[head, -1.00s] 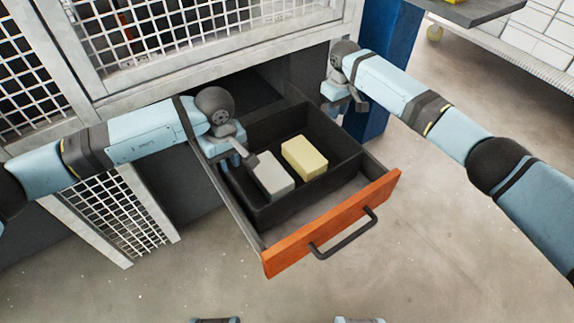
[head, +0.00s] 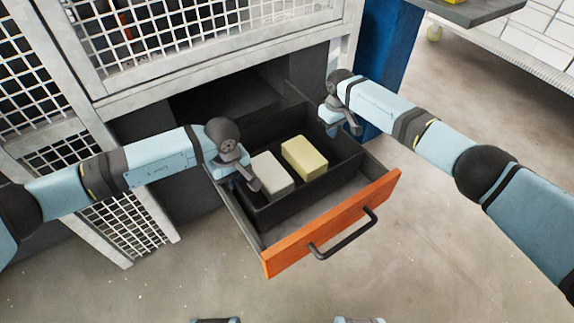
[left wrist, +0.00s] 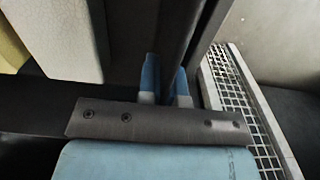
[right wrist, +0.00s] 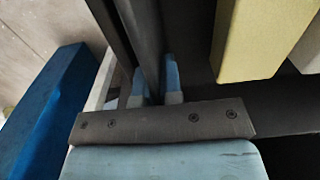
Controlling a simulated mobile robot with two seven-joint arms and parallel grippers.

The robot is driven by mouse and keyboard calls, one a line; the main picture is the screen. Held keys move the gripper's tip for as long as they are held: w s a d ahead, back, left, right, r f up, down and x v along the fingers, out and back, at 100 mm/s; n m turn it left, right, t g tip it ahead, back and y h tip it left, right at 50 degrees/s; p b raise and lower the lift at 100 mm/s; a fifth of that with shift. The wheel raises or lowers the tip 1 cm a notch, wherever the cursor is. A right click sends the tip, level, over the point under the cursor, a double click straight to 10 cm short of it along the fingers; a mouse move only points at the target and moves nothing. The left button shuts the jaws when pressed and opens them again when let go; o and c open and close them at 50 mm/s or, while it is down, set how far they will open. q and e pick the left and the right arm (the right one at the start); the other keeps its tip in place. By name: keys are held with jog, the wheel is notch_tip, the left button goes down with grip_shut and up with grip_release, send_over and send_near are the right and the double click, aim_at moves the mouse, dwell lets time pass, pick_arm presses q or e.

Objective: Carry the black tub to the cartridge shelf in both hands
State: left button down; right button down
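The black tub (head: 262,213) sits in the pulled-out drawer and looks level. It holds a pale grey block (head: 271,171) and a yellow block (head: 304,157). My left gripper (head: 238,182) is at the tub's left wall. In the left wrist view its two blue fingers (left wrist: 165,85) stand close together with the dark wall between them. My right gripper (head: 338,128) is at the tub's right wall. In the right wrist view its fingers (right wrist: 155,85) also stand close on either side of a dark wall. The fingertips are hidden in the head view.
The drawer's orange front (head: 335,224) with its black handle (head: 345,234) stands out toward me. A mesh-fronted cabinet (head: 200,40) rises behind the drawer. A blue post (head: 385,60) stands close behind my right gripper. Open floor lies in front and right.

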pick_arm(q)
jog(key=shift+r, duration=0.1)
pick_arm(e)
jog(key=shift+r, duration=0.1)
